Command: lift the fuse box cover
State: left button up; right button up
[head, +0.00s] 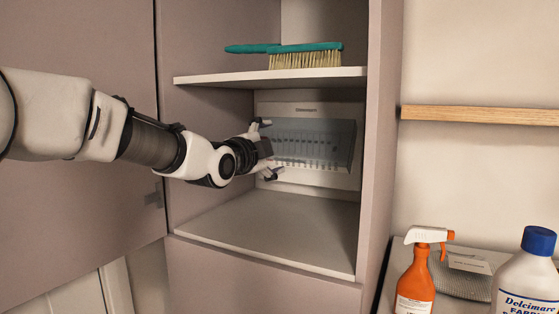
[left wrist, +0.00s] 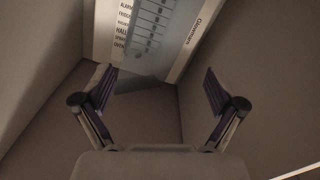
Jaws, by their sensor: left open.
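The white fuse box (head: 308,181) is on the back wall of the cabinet compartment under the shelf. Its see-through grey-blue cover (head: 325,143) lies over a row of switches; I cannot tell whether it is fully shut. My left gripper (head: 267,149) is open and empty at the left side of the cover, its fingers spread one above the other, and hides part of that side. In the left wrist view, the open fingers (left wrist: 160,88) frame empty space, with the cover (left wrist: 150,35) and the box's printed labels beyond. I see no contact. My right gripper is out of view.
A shelf (head: 270,76) with a teal brush (head: 305,55) sits above the compartment. The compartment floor (head: 280,228) is bare. The open cabinet door (head: 80,220) stands at left. An orange spray bottle (head: 415,280) and a white bottle (head: 525,280) stand at lower right.

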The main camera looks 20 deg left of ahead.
aim_at(287, 160)
pick_arm(q)
jog(key=s+f+n+t+b, duration=0.5)
jog(key=f+n, duration=0.1)
jog(key=n, duration=0.8)
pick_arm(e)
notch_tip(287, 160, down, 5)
pick_arm(q)
jog(key=w+p, duration=0.2)
jog(key=w, duration=0.2)
jog(key=w+p, duration=0.3)
jog(key=w, duration=0.1)
jog(key=w+p, duration=0.2)
jog(key=w, duration=0.2)
jog(key=shift+d+r, duration=0.15)
jog(key=shift+r, duration=0.25)
jog(key=shift+w+r+p, duration=0.25)
jog(key=shift+w+p, duration=0.3)
jog(key=shift+p, duration=0.25)
jog(key=shift+s, duration=0.2)
jog(key=shift+w+f, duration=0.1)
jog(key=shift+w, duration=0.15)
jog(key=shift+c, duration=1.3)
jog(key=shift+w, duration=0.1)
jog(key=c, duration=1.1)
jog(key=shift+c, duration=0.9)
jog(key=shift+r, duration=0.2)
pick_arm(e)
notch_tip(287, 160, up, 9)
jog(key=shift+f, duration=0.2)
